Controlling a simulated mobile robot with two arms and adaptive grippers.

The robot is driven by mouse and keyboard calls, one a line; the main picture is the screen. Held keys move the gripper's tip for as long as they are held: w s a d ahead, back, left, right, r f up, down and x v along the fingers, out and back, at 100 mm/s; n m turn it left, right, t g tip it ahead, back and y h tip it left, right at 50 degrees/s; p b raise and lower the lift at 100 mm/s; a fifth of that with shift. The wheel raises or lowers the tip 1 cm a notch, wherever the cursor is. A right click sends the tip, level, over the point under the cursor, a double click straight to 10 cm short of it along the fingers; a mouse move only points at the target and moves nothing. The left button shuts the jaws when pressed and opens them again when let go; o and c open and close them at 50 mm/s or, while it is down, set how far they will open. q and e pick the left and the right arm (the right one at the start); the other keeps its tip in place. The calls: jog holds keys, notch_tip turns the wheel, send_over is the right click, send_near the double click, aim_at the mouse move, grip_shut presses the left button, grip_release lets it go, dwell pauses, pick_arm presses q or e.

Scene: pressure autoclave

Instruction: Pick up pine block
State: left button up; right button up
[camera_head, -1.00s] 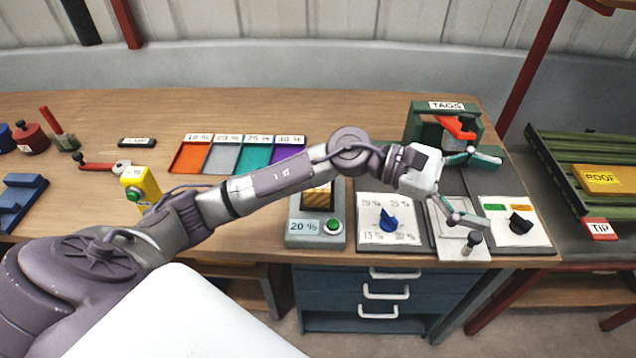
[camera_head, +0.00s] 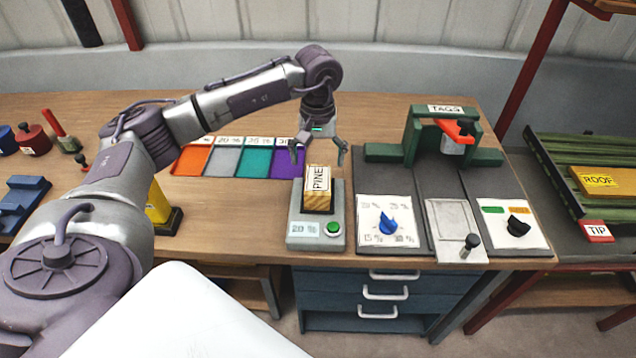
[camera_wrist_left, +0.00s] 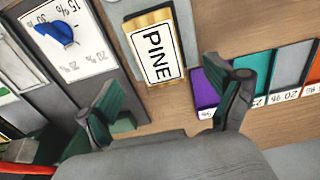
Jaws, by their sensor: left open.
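The pine block (camera_head: 318,201) is a yellowish wood block with a white PINE label. It stands on a grey meter base (camera_head: 297,238) with a 20 % display and a green button. My left gripper (camera_head: 319,157) is open and empty, pointing down just above and behind the block, its fingers apart from it. In the left wrist view the block's labelled top (camera_wrist_left: 154,50) lies beyond the open fingers (camera_wrist_left: 165,105), between them across the picture. My right gripper is not in view.
A TAGS press (camera_head: 443,135) stands to the right, with a blue-knob dial panel (camera_head: 388,222) before it. Coloured trays, such as the purple one (camera_head: 289,165), lie left of the gripper. A yellow button box (camera_head: 158,204) sits further left.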

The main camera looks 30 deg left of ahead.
aim_at(318, 178)
pick_arm(q)
jog(key=shift+f, duration=0.75)
jog(key=f+p, duration=0.1)
jog(key=f, duration=0.1)
jog(key=f+p, duration=0.1)
jog(key=f, duration=0.1)
jog(key=shift+s+d+p, duration=0.25)
jog(key=shift+p, duration=0.05)
jog(key=shift+f, duration=0.7)
jog(key=shift+w+r, duration=0.1)
jog(key=c, duration=1.4)
jog(key=shift+o, duration=0.2)
